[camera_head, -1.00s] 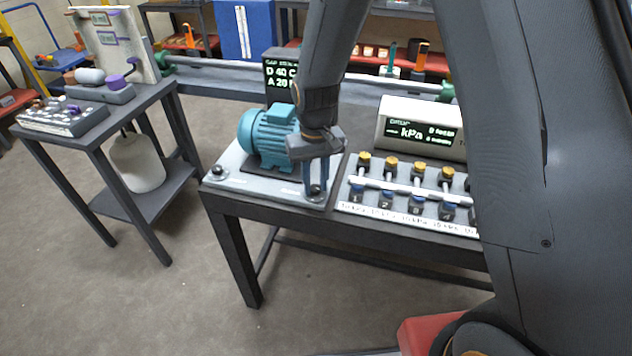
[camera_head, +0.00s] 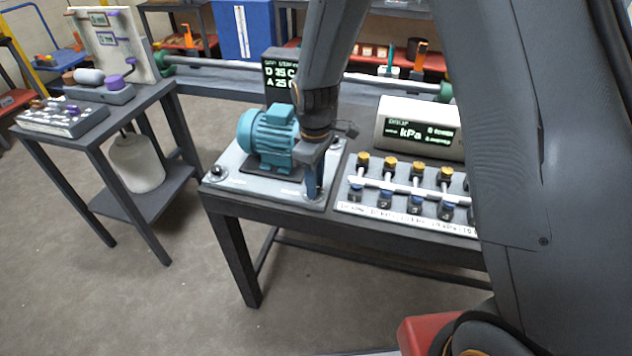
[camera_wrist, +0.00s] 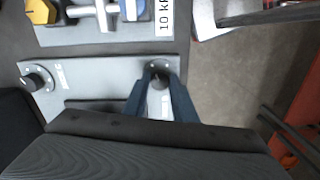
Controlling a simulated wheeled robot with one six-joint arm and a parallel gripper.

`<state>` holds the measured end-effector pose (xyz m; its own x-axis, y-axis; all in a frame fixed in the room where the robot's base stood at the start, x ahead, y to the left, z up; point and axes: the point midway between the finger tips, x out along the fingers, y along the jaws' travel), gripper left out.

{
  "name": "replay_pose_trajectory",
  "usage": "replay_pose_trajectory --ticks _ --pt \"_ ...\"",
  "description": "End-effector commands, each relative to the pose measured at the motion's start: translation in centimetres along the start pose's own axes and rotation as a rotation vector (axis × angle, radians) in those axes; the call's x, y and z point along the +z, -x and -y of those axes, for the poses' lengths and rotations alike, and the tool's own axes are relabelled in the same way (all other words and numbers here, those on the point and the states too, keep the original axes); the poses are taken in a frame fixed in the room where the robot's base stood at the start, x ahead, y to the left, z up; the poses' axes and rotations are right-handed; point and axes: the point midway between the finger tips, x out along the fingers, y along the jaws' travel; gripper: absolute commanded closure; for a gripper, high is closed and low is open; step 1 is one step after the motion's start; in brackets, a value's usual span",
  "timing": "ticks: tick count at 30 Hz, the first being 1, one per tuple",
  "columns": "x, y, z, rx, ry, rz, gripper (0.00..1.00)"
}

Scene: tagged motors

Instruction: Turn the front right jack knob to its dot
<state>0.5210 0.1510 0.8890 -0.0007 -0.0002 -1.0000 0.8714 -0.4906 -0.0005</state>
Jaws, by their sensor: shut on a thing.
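The teal motor (camera_head: 268,138) stands on a light grey plate (camera_head: 255,188) on the dark table. My gripper (camera_head: 314,190) points down at the plate's front right corner. In the wrist view my gripper (camera_wrist: 160,75) has its two fingers closed around the front right jack knob (camera_wrist: 160,82), a dark round knob mostly hidden between them. I cannot make out its dot or pointer. The front left knob (camera_head: 217,171) is clear of the gripper. Another knob (camera_wrist: 37,80) on the same plate shows at left in the wrist view. A dark display (camera_head: 282,75) stands behind the motor.
To the right, a panel (camera_head: 405,208) carries several valves with yellow and blue parts, close beside the plate. A kPa readout box (camera_head: 420,130) stands behind it. A side table (camera_head: 100,140) is at left. The floor in front is clear.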

Motion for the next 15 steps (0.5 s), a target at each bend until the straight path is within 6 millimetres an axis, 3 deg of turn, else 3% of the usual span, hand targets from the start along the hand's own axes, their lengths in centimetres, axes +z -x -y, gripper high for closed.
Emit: replay_pose_trajectory --ticks 15 --pt "-0.2 0.1 0.02 0.001 0.101 -0.003 0.98"
